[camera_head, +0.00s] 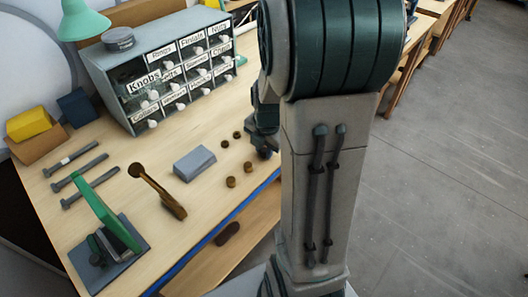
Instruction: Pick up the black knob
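I cannot tell for sure which thing is the black knob. Several small round dark pieces lie on the wooden bench near its front edge. Two are very dark, one at the back (237,134) and one to its left (225,143). Two browner pieces (231,182) lie closer to the front, with the other one (248,167) to the right. My gripper (264,153) is just right of these pieces, over or beside the bench edge. My own arm hides much of it, and its fingertips are not clear.
A grey drawer cabinet (113,77) with labelled drawers, one marked Knobs, stands at the back. Bare floor (450,170) is at right.

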